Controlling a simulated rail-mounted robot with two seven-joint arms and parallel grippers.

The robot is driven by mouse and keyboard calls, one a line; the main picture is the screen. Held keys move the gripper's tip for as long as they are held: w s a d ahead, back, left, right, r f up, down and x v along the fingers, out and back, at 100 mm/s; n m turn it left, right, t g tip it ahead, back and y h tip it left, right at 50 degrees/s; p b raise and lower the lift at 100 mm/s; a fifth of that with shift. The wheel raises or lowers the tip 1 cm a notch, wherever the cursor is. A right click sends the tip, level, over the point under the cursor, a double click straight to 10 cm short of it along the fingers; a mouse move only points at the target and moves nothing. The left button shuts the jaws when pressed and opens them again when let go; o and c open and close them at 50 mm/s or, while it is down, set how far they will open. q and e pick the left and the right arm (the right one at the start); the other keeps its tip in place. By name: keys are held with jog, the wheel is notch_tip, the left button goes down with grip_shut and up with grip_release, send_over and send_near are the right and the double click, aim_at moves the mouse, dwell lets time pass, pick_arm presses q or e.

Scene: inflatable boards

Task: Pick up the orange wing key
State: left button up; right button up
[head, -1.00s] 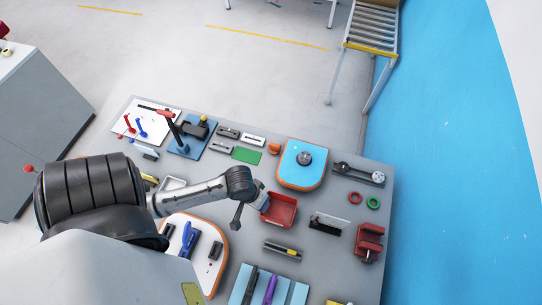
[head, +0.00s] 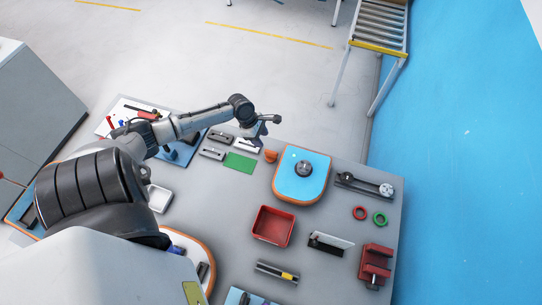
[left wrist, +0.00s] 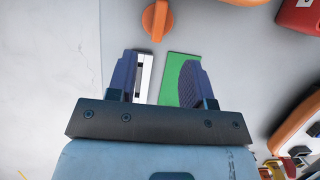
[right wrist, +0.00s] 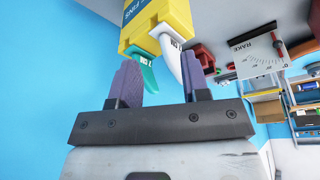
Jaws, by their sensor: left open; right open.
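The orange wing key (head: 270,155) lies on the grey table between the green card and the blue board with the round grey valve. The left wrist view shows the key (left wrist: 157,18) at the top, beyond the fingertips. My left gripper (head: 266,127) is above the table's far edge, behind the key in the head view. Its jaws (left wrist: 160,68) are open and empty, with the green card (left wrist: 180,75) and a white-and-black piece (left wrist: 143,75) below them. My right gripper (right wrist: 160,78) is open and shows only in its own wrist view.
The blue orange-rimmed board (head: 301,175) stands beside the key. A red tray (head: 273,226), a red clamp (head: 376,265) and red and green rings (head: 370,216) lie nearer. A yellow box with teal and white fins (right wrist: 155,22) is before my right gripper.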

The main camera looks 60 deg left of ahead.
aim_at(271, 151)
pick_arm(q)
jog(key=shift+b+x, duration=0.55)
jog(key=shift+x, duration=4.65)
jog(key=shift+w, duration=0.1)
grip_shut()
